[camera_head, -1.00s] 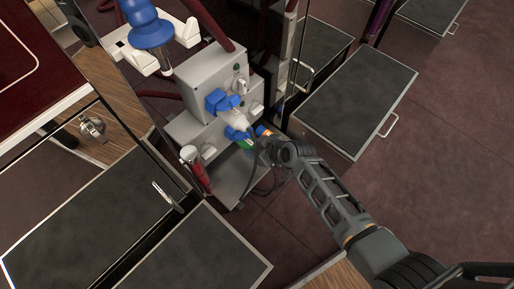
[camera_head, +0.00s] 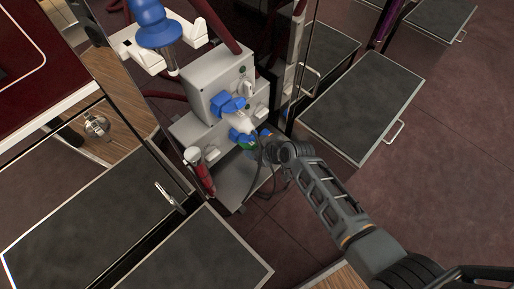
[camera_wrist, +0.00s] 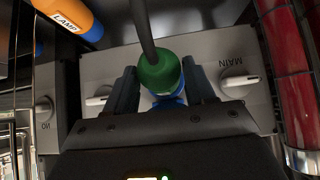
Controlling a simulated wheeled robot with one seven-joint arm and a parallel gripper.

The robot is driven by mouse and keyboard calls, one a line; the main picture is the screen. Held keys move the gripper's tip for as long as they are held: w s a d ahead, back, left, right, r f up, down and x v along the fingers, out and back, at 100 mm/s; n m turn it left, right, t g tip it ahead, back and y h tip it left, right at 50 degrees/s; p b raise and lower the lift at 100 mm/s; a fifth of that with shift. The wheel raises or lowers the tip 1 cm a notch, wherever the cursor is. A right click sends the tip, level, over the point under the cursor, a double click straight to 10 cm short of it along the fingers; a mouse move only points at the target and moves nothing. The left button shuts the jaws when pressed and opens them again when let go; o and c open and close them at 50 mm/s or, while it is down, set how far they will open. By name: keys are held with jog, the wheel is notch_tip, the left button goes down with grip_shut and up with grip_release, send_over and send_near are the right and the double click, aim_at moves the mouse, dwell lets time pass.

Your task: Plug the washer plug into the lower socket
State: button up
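A green plug (camera_wrist: 160,74) with a dark cable sits between my gripper's fingers (camera_wrist: 165,90) in the wrist view, and the fingers are closed against its sides. No label shows on it. It lines up with a blue part (camera_wrist: 170,100) below, and how deep it sits there is hidden. In the head view the green plug (camera_head: 246,147) is at the lower blue socket (camera_head: 237,135) on the grey unit, with my gripper (camera_head: 264,150) on its right.
The grey unit's panel (camera_wrist: 225,55) has white knobs and a MAIN label. A red-filled tube (camera_head: 202,175) stands left of the unit. Cables hang beside my gripper.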

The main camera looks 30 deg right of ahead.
jog(key=o, duration=0.4)
jog(key=p+v, duration=0.3)
jog(key=v, duration=0.4)
jog(key=shift+s+r, duration=0.3)
jog(key=shift+s, duration=0.1)
